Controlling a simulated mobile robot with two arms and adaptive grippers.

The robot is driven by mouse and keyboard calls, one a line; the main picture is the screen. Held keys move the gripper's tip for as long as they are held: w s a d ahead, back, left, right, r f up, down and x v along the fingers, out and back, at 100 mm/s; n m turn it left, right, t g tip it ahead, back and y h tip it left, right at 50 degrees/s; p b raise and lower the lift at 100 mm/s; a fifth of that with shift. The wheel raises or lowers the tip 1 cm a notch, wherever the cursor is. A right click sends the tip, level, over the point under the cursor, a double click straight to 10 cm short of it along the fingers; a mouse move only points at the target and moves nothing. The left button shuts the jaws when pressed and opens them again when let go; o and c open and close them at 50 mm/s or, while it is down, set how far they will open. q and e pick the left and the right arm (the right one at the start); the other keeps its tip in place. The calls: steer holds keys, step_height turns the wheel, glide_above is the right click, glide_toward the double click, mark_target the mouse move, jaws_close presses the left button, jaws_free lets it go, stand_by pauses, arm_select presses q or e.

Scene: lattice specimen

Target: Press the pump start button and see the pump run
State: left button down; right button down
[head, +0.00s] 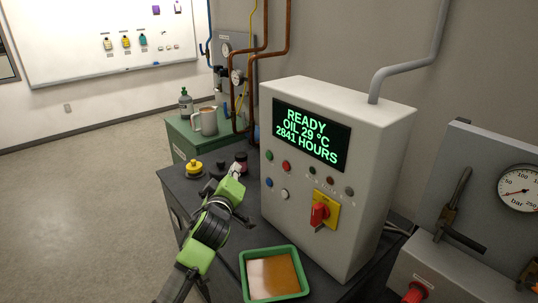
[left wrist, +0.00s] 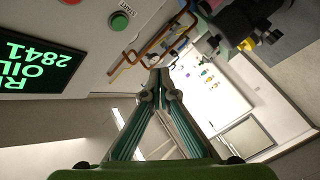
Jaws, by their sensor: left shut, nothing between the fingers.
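The control box (head: 345,240) is a light grey cabinet with a dark display (head: 311,134) reading "READY, OIL 29 °C, 2841 HOURS". A green button (head: 269,155) is at the left of its front, with a red button (head: 286,166) beside it. My left gripper (head: 237,176) is in front of the box's left side, apart from the green button. Its fingers (left wrist: 160,92) are shut and empty. My right gripper is not in view.
A blue button (head: 269,182), white button (head: 285,194) and red-and-yellow rotary switch (head: 321,215) sit lower on the box. A green tray (head: 248,290) of amber liquid lies in front. A mug (head: 205,121) and bottle (head: 186,103) stand behind. A pressure gauge (head: 522,189) is at right.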

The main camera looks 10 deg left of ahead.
mark_target(269, 155)
arm_select(q)
steer(key=w+d+b, duration=0.4)
steer(key=w+d, duration=0.1)
steer(key=w, duration=0.2)
steer(key=shift+d, duration=0.2)
stand_by(0.4)
steer(key=shift+f+b, duration=0.1)
steer(key=shift+b, duration=0.2)
stand_by(0.9)
steer(key=shift+w+d, duration=0.25)
steer(key=shift+w, duration=0.1)
